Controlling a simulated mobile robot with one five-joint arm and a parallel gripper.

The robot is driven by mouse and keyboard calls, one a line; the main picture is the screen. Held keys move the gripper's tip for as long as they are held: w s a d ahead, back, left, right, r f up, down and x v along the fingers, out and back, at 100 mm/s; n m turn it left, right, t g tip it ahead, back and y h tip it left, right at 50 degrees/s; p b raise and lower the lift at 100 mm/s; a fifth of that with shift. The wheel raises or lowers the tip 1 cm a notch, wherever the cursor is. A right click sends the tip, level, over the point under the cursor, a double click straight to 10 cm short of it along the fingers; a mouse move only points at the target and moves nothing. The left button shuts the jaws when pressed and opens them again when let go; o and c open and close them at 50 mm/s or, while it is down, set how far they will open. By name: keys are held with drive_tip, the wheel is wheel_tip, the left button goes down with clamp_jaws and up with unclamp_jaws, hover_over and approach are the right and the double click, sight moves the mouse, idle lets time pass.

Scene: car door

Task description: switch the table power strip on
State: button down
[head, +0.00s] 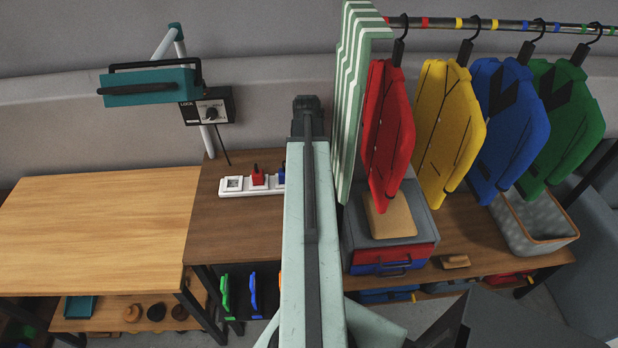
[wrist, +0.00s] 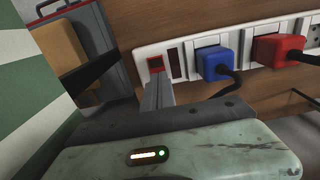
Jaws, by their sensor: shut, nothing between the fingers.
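The white power strip (head: 238,193) lies on the dark wooden table in the head view; my arm hides its right end. In the wrist view the strip (wrist: 190,42) runs across the upper right, with a small red switch (wrist: 155,63) at its left end. A blue plug (wrist: 216,63) and a red plug (wrist: 279,50) sit in its sockets. My gripper (wrist: 158,80) is shut and empty, its tips just below the red switch in the picture. I cannot tell whether they touch it. The gripper is hidden in the head view.
Coloured jackets (head: 388,130) hang from a rail. The light wooden tabletop (head: 95,225) at left is clear.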

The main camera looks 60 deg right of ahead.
drive_tip(key=shift+f, duration=0.25)
drive_tip(key=shift+r, duration=0.1)
wheel_tip(320, 180, up, 7)
drive_tip(key=p, duration=0.7)
